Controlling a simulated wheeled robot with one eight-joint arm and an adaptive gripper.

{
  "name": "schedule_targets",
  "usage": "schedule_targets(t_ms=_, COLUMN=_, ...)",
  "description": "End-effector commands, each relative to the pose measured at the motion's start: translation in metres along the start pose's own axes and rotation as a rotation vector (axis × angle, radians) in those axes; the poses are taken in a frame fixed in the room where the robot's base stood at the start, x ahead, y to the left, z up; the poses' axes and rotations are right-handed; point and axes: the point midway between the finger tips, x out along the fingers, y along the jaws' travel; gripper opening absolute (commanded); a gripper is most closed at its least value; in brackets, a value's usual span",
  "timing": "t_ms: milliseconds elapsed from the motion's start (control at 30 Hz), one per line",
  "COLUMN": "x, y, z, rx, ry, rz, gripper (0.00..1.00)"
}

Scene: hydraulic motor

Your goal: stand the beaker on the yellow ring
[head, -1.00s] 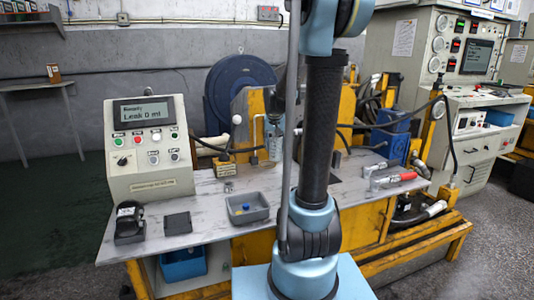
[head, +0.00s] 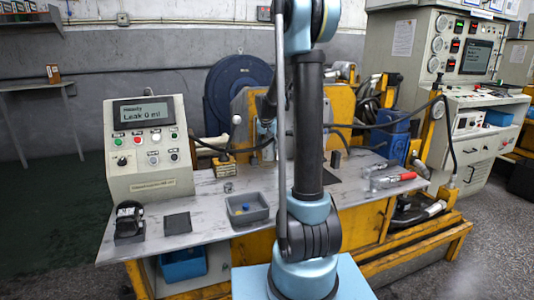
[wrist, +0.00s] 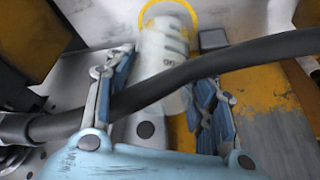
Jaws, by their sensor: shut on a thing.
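The clear beaker (wrist: 163,45) with pale markings is between the two blue fingers of my gripper (wrist: 165,72) in the wrist view. The gripper is shut on it. The yellow ring (wrist: 143,13) shows as an arc around the outline of the beaker's far end; I cannot tell whether the beaker touches it. A black hose crosses in front of the beaker and hides part of it. In the head view my arm covers most of the gripper, and the beaker and ring cannot be made out clearly there.
The black hose (wrist: 235,60) runs across the gripper's space. On the bench (head: 215,195) stand a control box (head: 148,175), a grey tray (head: 262,213) with small parts, and a red-handled clamp (head: 400,177).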

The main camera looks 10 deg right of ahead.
Motion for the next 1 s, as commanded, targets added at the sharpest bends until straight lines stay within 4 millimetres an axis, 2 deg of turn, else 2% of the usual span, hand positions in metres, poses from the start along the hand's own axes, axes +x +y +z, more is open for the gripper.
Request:
schedule_targets(t_ms=233, x=0.026, y=-0.003, z=0.008, rx=-0.001, ry=0.000, rz=-0.001, gripper=0.27)
schedule_targets(t_ms=600, x=0.030, y=-0.003, z=0.009, rx=-0.001, ry=0.000, rz=-0.001, gripper=0.27)
schedule_targets(t_ms=633, x=0.030, y=-0.003, z=0.009, rx=-0.001, ry=0.000, rz=-0.001, gripper=0.55)
schedule_targets(t_ms=667, x=0.030, y=-0.003, z=0.009, rx=-0.001, ry=0.000, rz=-0.001, gripper=0.58)
schedule_targets(t_ms=1000, x=0.029, y=-0.003, z=0.009, rx=-0.001, ry=0.000, rz=-0.001, gripper=0.58)
